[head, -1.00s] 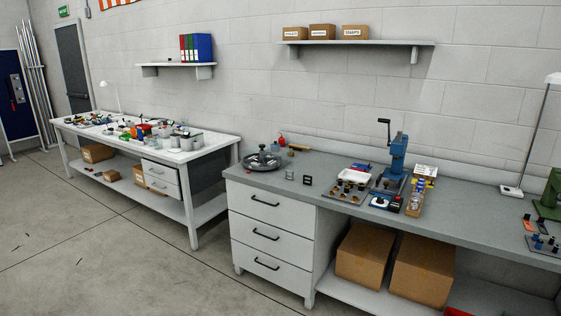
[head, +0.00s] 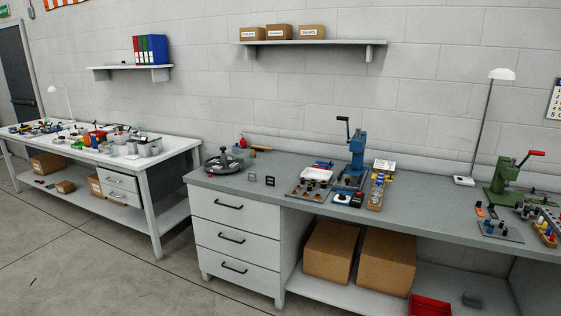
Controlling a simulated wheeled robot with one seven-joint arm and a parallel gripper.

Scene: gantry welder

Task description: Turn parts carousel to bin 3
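The parts carousel (head: 223,163) is a round grey tray with a raised centre. It sits at the left end of the grey workbench (head: 212,181), above the drawers. Its bin numbers are too small to read, so I cannot tell which bin faces front. My gripper is not in view, and nothing touches the carousel.
Small black frames (head: 270,181) stand right of the carousel, and a red bottle (head: 242,141) stands behind it. A blue press (head: 356,150) and a green press (head: 508,178) stand further right. A white table (head: 165,155) is at left. Open floor (head: 90,270) lies in front.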

